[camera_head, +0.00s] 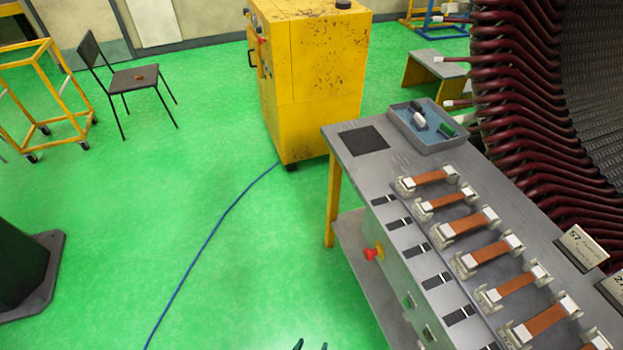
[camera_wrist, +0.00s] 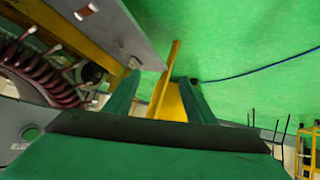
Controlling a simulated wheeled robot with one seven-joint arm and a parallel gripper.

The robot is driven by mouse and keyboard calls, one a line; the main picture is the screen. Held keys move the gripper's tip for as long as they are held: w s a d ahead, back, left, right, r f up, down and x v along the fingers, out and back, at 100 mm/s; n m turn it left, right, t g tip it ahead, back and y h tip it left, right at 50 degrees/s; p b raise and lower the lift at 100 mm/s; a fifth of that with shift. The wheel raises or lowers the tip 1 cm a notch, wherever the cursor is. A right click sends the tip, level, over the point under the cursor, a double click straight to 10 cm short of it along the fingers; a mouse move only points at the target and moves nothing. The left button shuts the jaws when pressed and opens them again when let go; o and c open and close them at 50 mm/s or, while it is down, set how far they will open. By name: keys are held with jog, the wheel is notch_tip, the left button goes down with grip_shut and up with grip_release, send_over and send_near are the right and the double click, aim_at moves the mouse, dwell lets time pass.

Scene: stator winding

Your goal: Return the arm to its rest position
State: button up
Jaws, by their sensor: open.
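My gripper shows in the wrist view (camera_wrist: 158,98) with its two green fingers spread apart and nothing between them. In the head view only the dark tips of my gripper (camera_head: 311,346) show at the bottom edge, over the green floor and left of the workbench (camera_head: 350,225). The rest of the arm is out of the head view. In the wrist view the bench's yellow leg (camera_wrist: 168,90) shows beyond the gap between the fingers, and the picture is strongly tilted.
The bench carries several copper-coloured bars (camera_head: 480,220) in holders and a grey-blue tray (camera_head: 428,140). A stator (camera_head: 540,130) with dark red coils stands at right. A yellow cabinet (camera_head: 315,80) stands behind. A blue cable (camera_head: 215,230) crosses the otherwise open floor. A black chair (camera_head: 130,78) stands at upper left.

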jog(key=s+r+t+y, duration=0.1)
jog(key=s+r, duration=0.3)
jog(key=r, duration=0.4)
jog(key=s+r+t+y, duration=0.1)
jog(key=s+r+t, duration=0.2)
jog(key=r, duration=0.6)
jog(key=s+r+n+t+y, duration=0.1)
jog(key=s+r+t, duration=0.1)
jog(key=s+r, duration=0.3)
notch_tip(320, 180, up, 4)
jog(key=shift+s+f, duration=0.15)
jog(key=shift+s, duration=0.15)
